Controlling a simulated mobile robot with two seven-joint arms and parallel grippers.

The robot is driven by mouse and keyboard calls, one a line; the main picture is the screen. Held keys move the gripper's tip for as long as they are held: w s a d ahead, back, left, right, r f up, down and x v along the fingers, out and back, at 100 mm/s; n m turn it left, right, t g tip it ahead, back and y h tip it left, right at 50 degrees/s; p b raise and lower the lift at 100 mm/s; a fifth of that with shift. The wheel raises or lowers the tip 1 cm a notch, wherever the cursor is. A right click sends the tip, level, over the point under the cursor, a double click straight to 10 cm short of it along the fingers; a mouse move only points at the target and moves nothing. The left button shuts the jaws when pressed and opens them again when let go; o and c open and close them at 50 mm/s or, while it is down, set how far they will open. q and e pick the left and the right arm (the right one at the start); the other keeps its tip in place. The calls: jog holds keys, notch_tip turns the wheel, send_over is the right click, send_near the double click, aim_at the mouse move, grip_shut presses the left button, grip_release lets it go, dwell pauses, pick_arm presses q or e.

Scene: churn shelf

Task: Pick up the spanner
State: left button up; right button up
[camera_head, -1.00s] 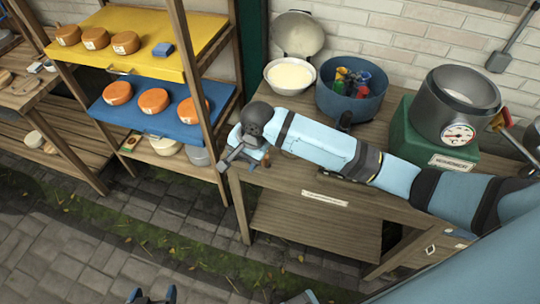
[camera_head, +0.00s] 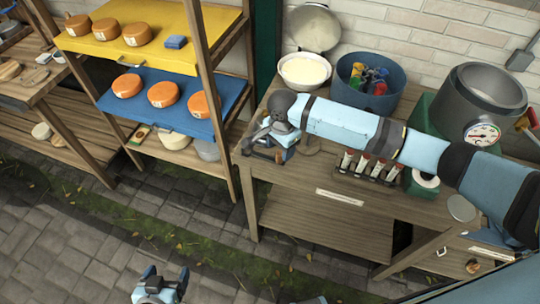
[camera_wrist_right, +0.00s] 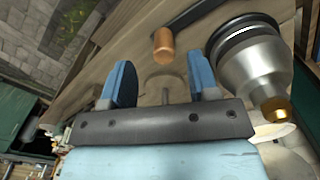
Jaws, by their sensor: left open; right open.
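I cannot pick out the spanner for certain in either view. My right gripper (camera_head: 264,146) is over the front left part of the wooden table (camera_head: 290,190). In the right wrist view its two blue fingers (camera_wrist_right: 160,75) are apart with nothing held between them. A flat, rounded, wood-coloured shape (camera_wrist_right: 165,88) lies on the table beyond the fingers; I cannot tell what it is. A dark bar with a copper-coloured end (camera_wrist_right: 163,45) lies past it. My left gripper (camera_head: 166,276) is open and empty, low over the paving at the bottom.
A metal vessel with a brass tip (camera_wrist_right: 255,62) is close by the right finger in the wrist view. A white bowl (camera_head: 304,70), blue tub (camera_head: 362,98) and large pot (camera_head: 485,100) stand behind my right arm. Several red-topped vials (camera_head: 365,165) stand along the front edge.

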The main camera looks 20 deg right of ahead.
aim_at(279, 153)
jog(key=f, duration=0.5)
jog(key=shift+w, duration=0.25)
jog(key=shift+c, duration=0.2)
jog(key=c, duration=0.9)
